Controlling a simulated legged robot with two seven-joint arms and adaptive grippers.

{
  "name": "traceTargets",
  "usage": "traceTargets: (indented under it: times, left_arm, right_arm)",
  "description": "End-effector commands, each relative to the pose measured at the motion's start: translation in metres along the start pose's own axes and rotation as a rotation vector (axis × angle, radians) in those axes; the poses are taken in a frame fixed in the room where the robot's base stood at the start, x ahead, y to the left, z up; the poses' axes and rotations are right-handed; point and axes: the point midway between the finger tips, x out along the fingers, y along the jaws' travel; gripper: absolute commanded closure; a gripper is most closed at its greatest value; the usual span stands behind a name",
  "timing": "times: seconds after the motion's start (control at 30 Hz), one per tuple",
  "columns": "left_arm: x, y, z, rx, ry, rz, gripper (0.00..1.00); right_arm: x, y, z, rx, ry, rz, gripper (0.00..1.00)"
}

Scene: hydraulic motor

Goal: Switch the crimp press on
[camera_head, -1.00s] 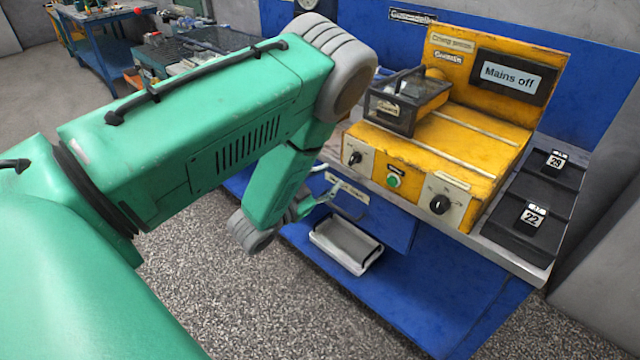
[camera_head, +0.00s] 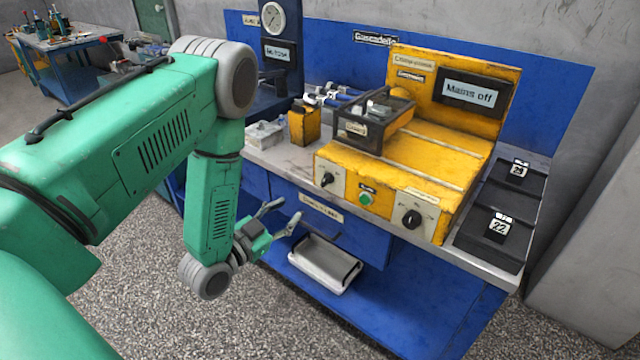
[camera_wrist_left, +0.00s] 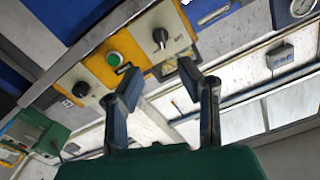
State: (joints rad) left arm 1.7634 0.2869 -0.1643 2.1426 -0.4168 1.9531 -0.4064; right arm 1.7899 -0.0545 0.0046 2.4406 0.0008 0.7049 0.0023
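The crimp press (camera_head: 435,155) is a worn yellow machine on the bench, and its display (camera_head: 470,94) reads "Mains off". Its front carries a left black knob (camera_head: 327,179), a green button (camera_head: 366,199) and a right black knob (camera_head: 411,219). My left gripper (camera_head: 283,213) is open and empty, in front of the bench, below and left of these controls and apart from them. In the left wrist view, its spread fingers (camera_wrist_left: 160,82) show below the green button (camera_wrist_left: 114,59) and two knobs. My right gripper is not in view.
A light tray (camera_head: 325,262) lies on the blue lower shelf. Black holders with tags (camera_head: 490,235) stand right of the press. A yellow box (camera_head: 304,124) and a gauge (camera_head: 273,17) are on the left. The space before the controls is clear.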

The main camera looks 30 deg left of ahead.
Motion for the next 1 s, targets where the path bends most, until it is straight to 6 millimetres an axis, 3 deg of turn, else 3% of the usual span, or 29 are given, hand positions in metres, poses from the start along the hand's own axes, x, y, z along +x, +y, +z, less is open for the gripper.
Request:
traceTargets:
  times: [0.27,0.7,1.0]
  left_arm:
    - [0.014,0.000,-0.007,-0.019,0.021,-0.001,0.68]
    - [0.103,-0.001,-0.008,-0.019,0.021,-0.001,0.68]
    - [0.134,-0.001,-0.008,-0.020,0.018,-0.001,0.68]
  right_arm:
    - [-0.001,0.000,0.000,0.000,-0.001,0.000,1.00]
    - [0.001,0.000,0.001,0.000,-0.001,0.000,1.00]
    - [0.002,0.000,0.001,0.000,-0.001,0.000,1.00]
